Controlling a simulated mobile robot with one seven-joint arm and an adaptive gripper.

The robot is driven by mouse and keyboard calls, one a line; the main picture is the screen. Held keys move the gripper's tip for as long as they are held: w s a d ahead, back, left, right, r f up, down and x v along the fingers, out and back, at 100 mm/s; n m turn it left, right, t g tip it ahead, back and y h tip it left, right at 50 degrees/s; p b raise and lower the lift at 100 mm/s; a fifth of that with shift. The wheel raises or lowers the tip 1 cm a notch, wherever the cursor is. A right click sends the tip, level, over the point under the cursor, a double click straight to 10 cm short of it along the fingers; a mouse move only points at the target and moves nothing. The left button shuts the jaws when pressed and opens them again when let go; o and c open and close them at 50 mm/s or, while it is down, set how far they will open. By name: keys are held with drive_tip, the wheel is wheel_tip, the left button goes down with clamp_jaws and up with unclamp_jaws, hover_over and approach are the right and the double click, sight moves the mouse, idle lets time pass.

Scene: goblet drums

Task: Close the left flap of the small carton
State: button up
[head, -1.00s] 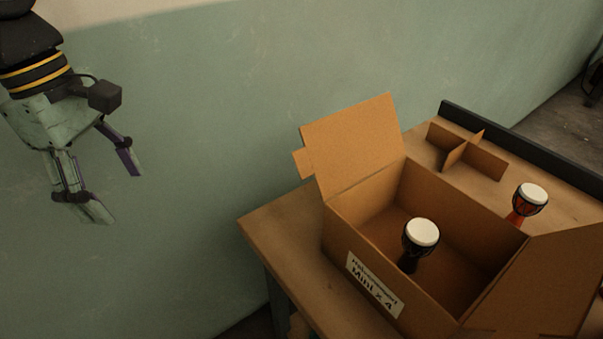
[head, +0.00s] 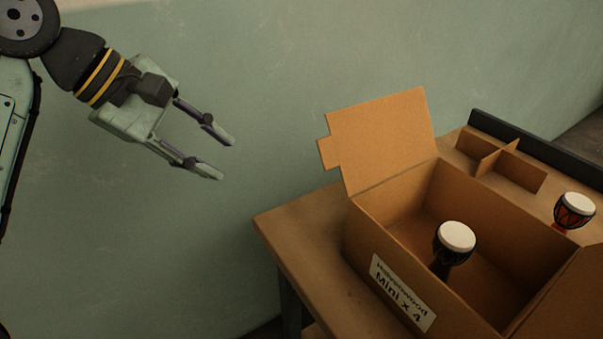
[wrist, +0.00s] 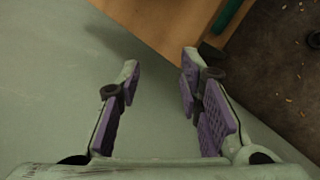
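The small carton (head: 365,237) stands on the table with its top open; its front label reads "Mini x 4". Its left flap (head: 382,138) stands up, tilted slightly outward, with a tab on its left edge. A right flap (head: 575,300) is folded outward, partly cut off by the picture edge. A dark goblet drum with a white head (head: 457,238) stands inside the carton. My gripper (head: 228,157) is open and empty, in the air to the left of the left flap and apart from it. The wrist view shows both fingers (wrist: 160,75) spread with nothing between them.
A second goblet drum (head: 574,212), reddish, stands on the table behind the carton at right. A cardboard cross divider (head: 500,160) lies behind the carton. A dark raised edge (head: 540,141) runs along the table's back. The table's left corner (head: 285,222) is bare.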

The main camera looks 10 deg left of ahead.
drive_tip(key=d+h+b, duration=0.1)
drive_tip(key=d+f+m+t+h+b, duration=0.1)
drive_tip(key=w+h+b, duration=0.1)
drive_tip(key=shift+d+f+t+h, duration=0.3)
drive_tip(key=shift+d+f+h, duration=0.05)
drive_tip(key=shift+d+h, duration=0.05)
drive_tip(key=shift+c, duration=1.3)
drive_tip(key=shift+w+d+f+m+t+h+b, duration=0.1)
drive_tip(key=shift+m+t+h+b, duration=0.1)
drive_tip(key=shift+h+b, duration=0.25)
drive_tip(key=shift+d+f+m+t+h+b, duration=0.1)
drive_tip(key=shift+m+h+b, duration=0.15)
drive_tip(key=shift+h, duration=0.2)
drive_tip(key=shift+c, duration=0.7)
drive_tip(key=shift+f+t+h+b, duration=0.3)
drive_tip(key=shift+h+b, duration=0.4)
drive_tip(key=shift+h, duration=0.1)
drive_tip(key=shift+c, duration=0.6)
drive_tip(key=h+b, duration=0.1)
drive_tip(key=a+f+h+b, duration=0.1)
drive_tip(key=shift+a+f+t+h, duration=0.1)
drive_tip(key=shift+f+t+h, duration=0.2)
drive_tip(key=shift+t, duration=0.1)
clamp_jaws()
drive_tip(key=w+d+r+t+h+p, duration=0.1)
drive_tip(key=d+r, duration=0.1)
drive_tip(key=d, duration=0.8)
drive_tip(key=shift+w+r+p, duration=0.25)
drive_tip(key=shift+r+p, duration=0.15)
